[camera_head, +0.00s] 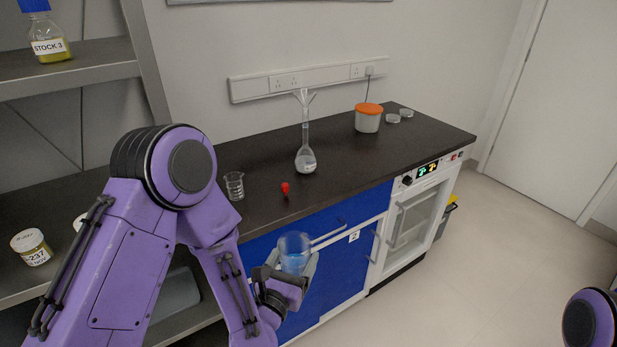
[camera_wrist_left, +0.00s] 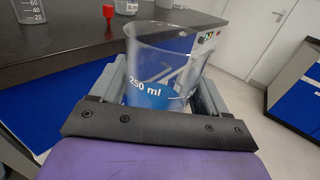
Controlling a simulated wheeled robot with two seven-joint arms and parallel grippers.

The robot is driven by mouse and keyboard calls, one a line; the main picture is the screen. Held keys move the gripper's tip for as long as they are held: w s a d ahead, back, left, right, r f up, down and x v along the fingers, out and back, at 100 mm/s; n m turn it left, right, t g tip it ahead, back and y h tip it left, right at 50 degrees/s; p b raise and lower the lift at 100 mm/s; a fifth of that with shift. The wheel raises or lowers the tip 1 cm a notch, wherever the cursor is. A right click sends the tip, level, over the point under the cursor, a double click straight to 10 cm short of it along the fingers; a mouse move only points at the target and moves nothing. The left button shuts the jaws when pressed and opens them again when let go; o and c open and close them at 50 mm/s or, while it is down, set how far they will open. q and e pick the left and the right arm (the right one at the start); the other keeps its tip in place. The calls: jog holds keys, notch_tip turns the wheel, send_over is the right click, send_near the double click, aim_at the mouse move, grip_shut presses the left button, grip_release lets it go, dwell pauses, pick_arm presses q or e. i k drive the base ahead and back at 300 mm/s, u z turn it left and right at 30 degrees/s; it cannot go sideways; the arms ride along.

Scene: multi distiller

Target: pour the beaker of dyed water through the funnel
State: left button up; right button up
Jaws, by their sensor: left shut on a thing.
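The clear beaker (camera_head: 294,243) holds blue water in its lower part. My left gripper (camera_head: 291,268) is shut on it and holds it upright in front of the bench's front edge. In the left wrist view the beaker (camera_wrist_left: 163,75) stands between the fingers, marked 250 ml. The clear funnel (camera_head: 304,97) sits in the mouth of a long-necked flask (camera_head: 306,160) on the bench, farther back and above the beaker in the head view. The flask's bulb has a little pale content. My right gripper is out of view; only part of my right arm shows at the lower right.
A small empty graduated beaker (camera_head: 234,186) and a red-topped item (camera_head: 286,188) stand near the bench's front edge. A white tub with an orange lid (camera_head: 368,117) and clear dishes (camera_head: 399,116) stand right of the flask. A shelf (camera_head: 75,60) rises at left.

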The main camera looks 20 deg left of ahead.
aim_at(305, 106)
jog(key=z, duration=0.6)
jog(key=k, duration=0.85)
jog(key=z, duration=0.95)
jog(key=k, duration=0.4)
jog(key=z, duration=0.3)
jog(key=i, duration=1.4)
jog(key=u, duration=0.7)
jog(key=i, duration=1.1)
jog(key=u, duration=1.55)
jog(key=i, duration=0.65)
jog(key=u, duration=0.75)
